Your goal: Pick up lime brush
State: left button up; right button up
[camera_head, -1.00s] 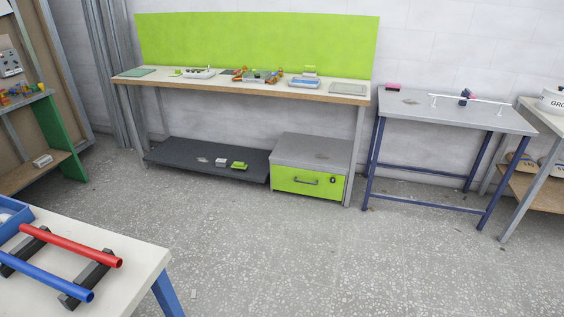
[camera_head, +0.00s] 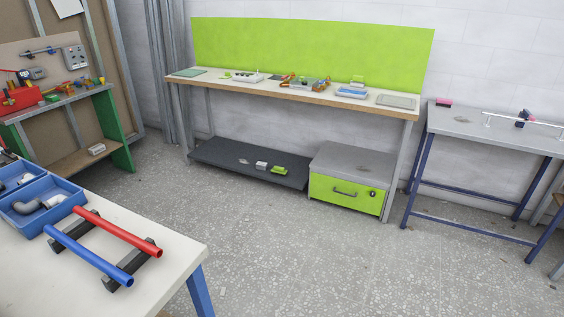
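A small lime block-like thing (camera_head: 279,170) lies on the dark lower shelf (camera_head: 215,157) under the long workbench. A second lime thing (camera_head: 357,80) sits above a blue and white tray (camera_head: 351,92) on the bench top. A tiny lime thing (camera_head: 226,76) lies near the bench's left end. All are too small to tell which one is the lime brush. Neither of my grippers is in view.
The long workbench (camera_head: 300,96) has a lime back panel and a lime-fronted drawer box (camera_head: 345,194) below. A white table (camera_head: 180,262) with red and blue tubes stands at near left. A grey table (camera_head: 470,130) stands right. The speckled floor between is clear.

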aim_at(280, 171)
jog(key=i+l+z, duration=0.35)
jog(key=i, duration=0.4)
jog(key=i+l+z, duration=0.2)
jog(key=i, duration=0.15)
jog(key=i+u, duration=0.35)
jog(key=i, duration=0.15)
jog(key=i+u, duration=0.3)
jog(key=i, duration=0.2)
jog(key=i+l+u, duration=0.35)
jog(key=i+j+u, duration=0.15)
jog(key=i+u, duration=0.55)
jog(key=i+l+u, duration=0.1)
jog(key=i+u, duration=0.25)
jog(key=i, duration=0.15)
jog(key=i+j+z, duration=0.1)
jog(key=i+z, duration=0.2)
jog(key=i+j+z, duration=0.25)
jog(key=i, duration=0.25)
